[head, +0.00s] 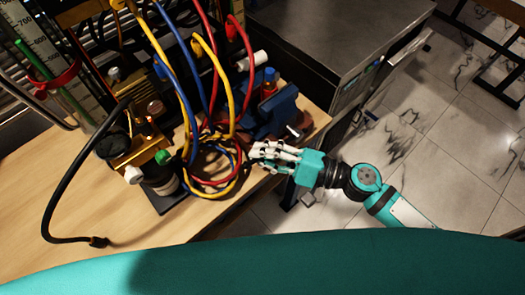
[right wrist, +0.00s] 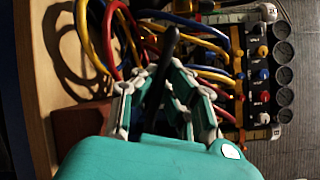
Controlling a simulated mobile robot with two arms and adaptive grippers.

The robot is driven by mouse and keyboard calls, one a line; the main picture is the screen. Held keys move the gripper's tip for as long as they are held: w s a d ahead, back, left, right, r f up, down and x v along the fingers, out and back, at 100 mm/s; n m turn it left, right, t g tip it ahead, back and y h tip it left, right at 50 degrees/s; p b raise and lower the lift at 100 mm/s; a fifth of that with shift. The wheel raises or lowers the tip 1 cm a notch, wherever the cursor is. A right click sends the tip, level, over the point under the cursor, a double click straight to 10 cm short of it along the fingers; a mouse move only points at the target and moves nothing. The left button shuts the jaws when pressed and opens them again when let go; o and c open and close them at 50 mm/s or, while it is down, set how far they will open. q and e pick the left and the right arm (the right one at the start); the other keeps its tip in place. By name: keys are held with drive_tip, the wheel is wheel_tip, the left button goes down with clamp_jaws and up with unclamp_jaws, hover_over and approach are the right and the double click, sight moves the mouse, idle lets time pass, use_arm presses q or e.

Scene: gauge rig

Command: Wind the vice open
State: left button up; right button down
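The blue vice (head: 272,115) stands near the right edge of the wooden bench, with hoses crossing in front of its left side. A short light-tipped piece (head: 293,131) shows at its near side; I cannot tell if it is the handle. My right gripper (head: 254,152) is just in front of the vice at the bench edge, pointing left. In the right wrist view its fingers (right wrist: 160,88) are apart, with a dark rod (right wrist: 158,85) between them; contact with the rod is unclear. My left gripper is not in view.
Looped red, blue and yellow hoses (head: 215,165) hang close to the right fingertips. A brass-topped device (head: 140,150) with a black cable stands to the left on the bench (head: 60,200). A grey metal cabinet (head: 340,40) stands behind. Several gauges (right wrist: 283,75) show in the right wrist view.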

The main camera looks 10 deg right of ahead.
drive_tip(key=shift+a+f+n+h+p, duration=0.1)
drive_tip(key=shift+f+n+h+p, duration=0.1)
drive_tip(key=shift+f+n+h, duration=0.6)
drive_tip(key=shift+d+f+n+h+p, duration=0.1)
drive_tip(key=shift+f+n+h+p, duration=0.25)
drive_tip(key=shift+f+n, duration=0.85)
drive_tip(key=shift+a+f+n+h+p, duration=0.1)
drive_tip(key=shift+f+n+h, duration=0.55)
drive_tip(key=shift+f, duration=0.75)
drive_tip(key=shift+w, duration=0.1)
drive_tip(key=c, duration=2)
unclamp_jaws()
drive_tip(key=shift+c, duration=0.2)
drive_tip(key=o, duration=0.6)
drive_tip(key=shift+o, duration=0.2)
drive_tip(key=v, duration=1.2)
